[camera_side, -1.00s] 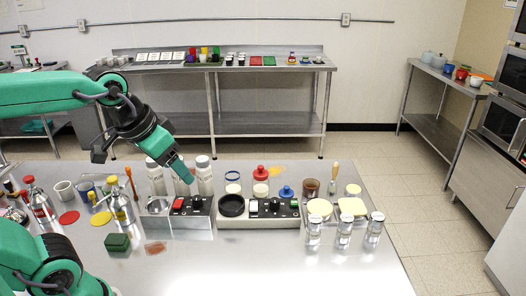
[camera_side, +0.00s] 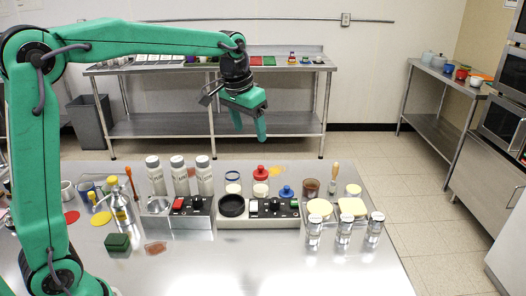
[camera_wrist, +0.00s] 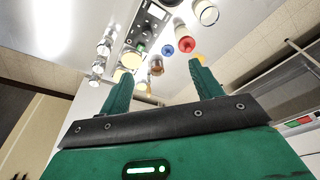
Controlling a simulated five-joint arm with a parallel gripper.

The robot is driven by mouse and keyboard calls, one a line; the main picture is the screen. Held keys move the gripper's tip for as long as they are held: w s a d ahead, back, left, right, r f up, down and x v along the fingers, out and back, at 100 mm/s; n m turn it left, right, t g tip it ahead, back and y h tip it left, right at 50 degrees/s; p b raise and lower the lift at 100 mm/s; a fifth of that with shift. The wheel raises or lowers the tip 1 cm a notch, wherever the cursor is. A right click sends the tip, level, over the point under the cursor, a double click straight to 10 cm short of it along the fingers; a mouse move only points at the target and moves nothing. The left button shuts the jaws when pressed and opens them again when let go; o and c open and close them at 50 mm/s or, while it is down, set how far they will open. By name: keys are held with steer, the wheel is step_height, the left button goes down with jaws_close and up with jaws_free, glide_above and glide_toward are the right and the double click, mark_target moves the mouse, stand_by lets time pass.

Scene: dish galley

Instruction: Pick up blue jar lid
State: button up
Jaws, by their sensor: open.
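The blue jar lid (camera_side: 286,192) has a round knob and stands behind the right part of the control box, right of the red lid. In the wrist view the blue lid (camera_wrist: 167,50) lies beyond the fingertips, beside the red one. My gripper (camera_side: 249,127) hangs well above and behind the row of jars, fingers pointing down, open and empty. In the wrist view its two green fingers (camera_wrist: 160,74) stand apart with nothing between them. Whether the blue lid sits on a jar is hard to tell.
The red lid (camera_side: 260,173) sits close by on the left. A brown jar (camera_side: 311,187) is on the right. The control box (camera_side: 257,222) with a black dish lies in front. Tall white bottles (camera_side: 204,176) stand left.

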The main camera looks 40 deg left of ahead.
steer(key=w+f+g, duration=0.1)
steer(key=w+f, duration=0.6)
steer(key=w, duration=0.3)
steer(key=g, duration=0.2)
glide_above(287, 187)
steer(key=f, duration=1.2)
steer(key=shift+a+f, duration=0.15)
steer(key=shift+a, duration=0.1)
steer(key=shift+w+f, duration=0.1)
steer(key=shift+f, duration=0.35)
steer(key=shift+f, duration=1.25)
steer(key=shift+f, duration=0.1)
steer(key=shift+d+f, duration=0.15)
steer(key=shift+f, duration=2.35)
